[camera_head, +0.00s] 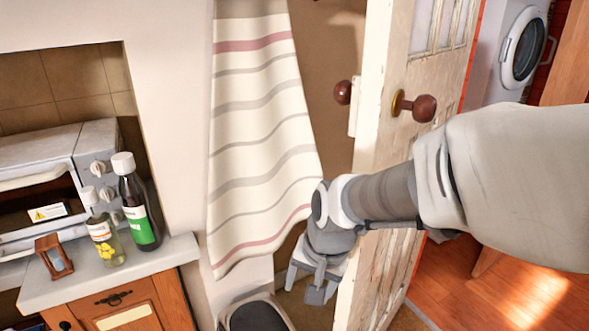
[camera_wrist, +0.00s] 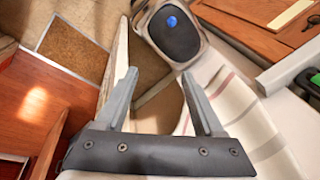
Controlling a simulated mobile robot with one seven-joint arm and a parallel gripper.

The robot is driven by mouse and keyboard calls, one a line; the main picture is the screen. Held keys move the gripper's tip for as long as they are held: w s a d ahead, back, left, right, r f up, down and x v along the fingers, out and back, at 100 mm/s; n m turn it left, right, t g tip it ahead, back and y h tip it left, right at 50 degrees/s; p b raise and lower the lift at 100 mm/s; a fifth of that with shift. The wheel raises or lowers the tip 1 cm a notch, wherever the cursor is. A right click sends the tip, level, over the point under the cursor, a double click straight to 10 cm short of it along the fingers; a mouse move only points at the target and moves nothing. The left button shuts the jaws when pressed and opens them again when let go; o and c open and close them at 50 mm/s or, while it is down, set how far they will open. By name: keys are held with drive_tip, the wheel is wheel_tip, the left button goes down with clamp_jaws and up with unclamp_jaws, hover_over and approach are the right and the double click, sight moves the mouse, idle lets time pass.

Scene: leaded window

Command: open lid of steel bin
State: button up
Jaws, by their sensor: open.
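The steel bin (camera_head: 256,317) stands on the floor at the bottom edge of the head view, partly cut off. It has a pale rim around a dark, rounded top. In the wrist view the bin (camera_wrist: 158,52) is at the top centre, with a round blue spot on its dark top. I cannot tell for sure whether that dark area is a closed lid. My gripper (camera_head: 315,287) is above and to the right of the bin, apart from it. In the wrist view my gripper (camera_wrist: 159,74) has its two fingers spread, with nothing between them.
A striped curtain (camera_head: 262,140) hangs close to my gripper. A worn white door (camera_head: 378,110) with brown knobs stands just behind my arm. At left, a wooden cabinet (camera_head: 130,308) carries bottles (camera_head: 138,205) and an oven (camera_head: 40,160). Wooden floor (camera_head: 520,290) lies open at right.

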drive_tip(key=shift+m+g, duration=0.7)
drive_tip(key=shift+m, duration=0.2)
drive_tip(key=w+a+f+b, duration=0.1)
drive_tip(key=a+f+b, duration=0.1)
drive_tip(key=f, duration=0.8)
drive_tip(key=w+a+f+b, duration=0.1)
drive_tip(key=a+f+b, duration=0.2)
drive_tip(key=f, duration=0.7)
drive_tip(key=w+a+f+b, duration=0.1)
drive_tip(key=a+f+b, duration=0.2)
drive_tip(key=f, duration=0.7)
drive_tip(key=shift+w+a+f, duration=0.15)
drive_tip(key=shift+w+a, duration=0.1)
drive_tip(key=shift+a, duration=0.55)
drive_tip(key=shift+c, duration=0.2)
clamp_jaws()
